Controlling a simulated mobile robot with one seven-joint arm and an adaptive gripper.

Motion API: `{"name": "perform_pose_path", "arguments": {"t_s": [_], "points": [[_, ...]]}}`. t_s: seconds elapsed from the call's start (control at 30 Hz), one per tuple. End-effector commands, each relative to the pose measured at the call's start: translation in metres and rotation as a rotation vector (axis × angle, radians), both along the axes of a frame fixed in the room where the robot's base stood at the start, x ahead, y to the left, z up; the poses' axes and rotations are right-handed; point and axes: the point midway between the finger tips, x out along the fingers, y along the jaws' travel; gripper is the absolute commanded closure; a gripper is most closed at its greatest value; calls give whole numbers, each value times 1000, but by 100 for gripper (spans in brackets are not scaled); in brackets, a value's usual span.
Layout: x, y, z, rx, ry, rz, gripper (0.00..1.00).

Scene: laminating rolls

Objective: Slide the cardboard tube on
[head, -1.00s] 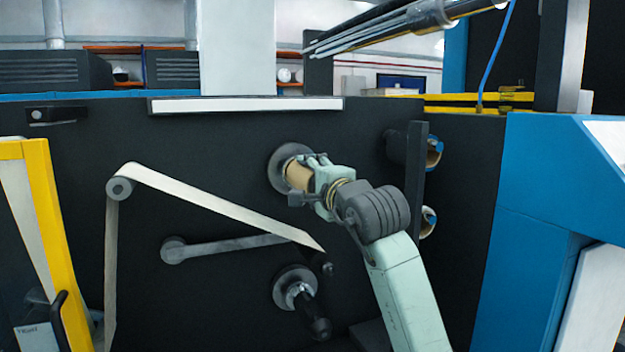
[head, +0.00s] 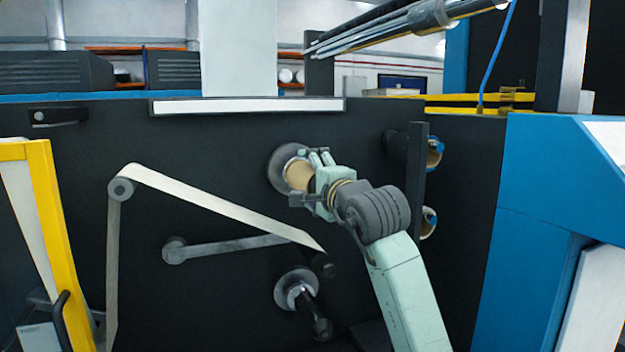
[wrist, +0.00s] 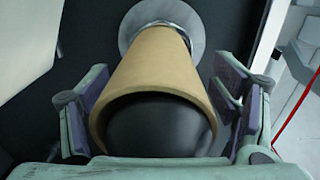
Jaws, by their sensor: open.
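The cardboard tube (head: 298,176) is a short brown tube on the upper spindle of the dark machine panel. In the wrist view the tube (wrist: 155,65) sits around the dark spindle (wrist: 158,130), whose rounded end shows in its near opening. Its far end is at the round grey flange (wrist: 165,18); I cannot tell if they touch. My gripper (head: 312,178) is at the tube's near end. In the wrist view my gripper's fingers (wrist: 158,100) stand open on both sides of the tube, with a visible gap on each side.
A lower spindle (head: 308,300) with its own flange sticks out below. A pale web (head: 220,205) runs over a roller (head: 121,188) at left. Two rolls sit behind a dark upright bar (head: 417,180) at right. A yellow frame (head: 50,230) stands at far left.

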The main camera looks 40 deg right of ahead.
Motion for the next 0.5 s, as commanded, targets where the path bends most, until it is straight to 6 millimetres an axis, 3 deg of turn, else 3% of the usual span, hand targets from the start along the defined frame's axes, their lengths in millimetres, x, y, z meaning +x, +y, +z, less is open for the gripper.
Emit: {"name": "perform_pose_path", "arguments": {"t_s": [0.03, 0.27, 0.37, 0.5], "points": [[5, 1, 10, -8, -16, 0, 19], [4, 1, 10, -8, -15, 0, 19], [-3, 2, 10, -8, -16, -1, 19], [-27, 7, 9, -7, -14, -3, 19]]}}
